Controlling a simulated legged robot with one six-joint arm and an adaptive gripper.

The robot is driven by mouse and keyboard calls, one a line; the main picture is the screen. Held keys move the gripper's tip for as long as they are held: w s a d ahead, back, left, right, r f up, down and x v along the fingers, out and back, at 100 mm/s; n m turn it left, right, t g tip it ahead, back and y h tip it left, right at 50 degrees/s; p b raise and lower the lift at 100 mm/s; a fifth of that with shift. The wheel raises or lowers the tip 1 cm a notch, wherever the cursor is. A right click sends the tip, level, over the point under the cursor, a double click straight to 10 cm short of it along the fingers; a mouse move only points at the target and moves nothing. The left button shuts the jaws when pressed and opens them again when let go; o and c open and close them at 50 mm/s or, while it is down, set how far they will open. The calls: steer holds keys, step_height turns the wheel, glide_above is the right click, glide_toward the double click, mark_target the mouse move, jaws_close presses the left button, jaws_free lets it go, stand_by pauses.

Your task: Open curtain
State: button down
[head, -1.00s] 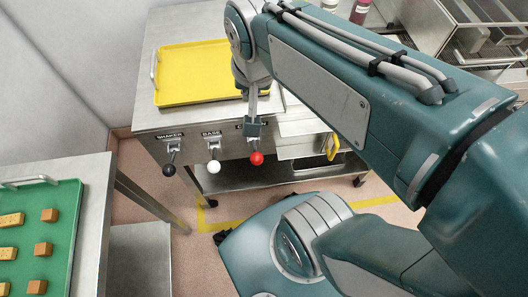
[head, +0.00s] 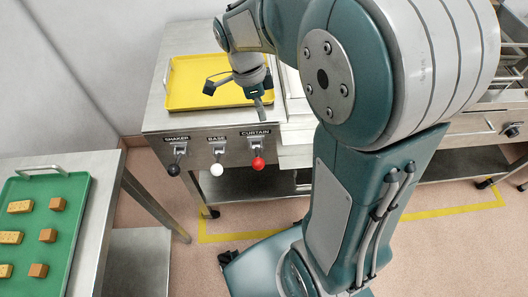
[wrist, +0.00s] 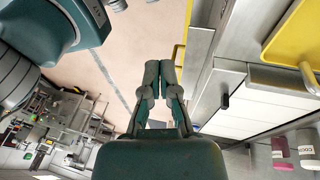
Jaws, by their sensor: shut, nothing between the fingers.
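The curtain lever with its red knob (head: 258,164) hangs below the CURTAIN label (head: 256,132) on the front panel of the steel machine. Its knob points down, much like its two neighbours. My gripper (head: 261,101) is above and behind this lever, near the front right corner of the yellow tray, apart from the lever. In the wrist view my gripper (wrist: 161,68) has its two fingers together with nothing between them. The curtain itself cannot be made out.
Left of the red lever are the white base knob (head: 216,169) and the black shaker knob (head: 173,169). A yellow tray (head: 185,88) lies on the machine top. A green tray (head: 75,190) of small blocks is on the left table. Yellow tape (head: 455,209) marks the floor.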

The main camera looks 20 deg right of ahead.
stand_by(0.3)
glide_above(257, 156)
steer(key=s, duration=0.3)
steer(key=shift+w+d+f, duration=0.15)
steer(key=shift+f, duration=3.1)
steer(key=shift+w+d+f, duration=0.1)
steer(key=shift+f, duration=3.1)
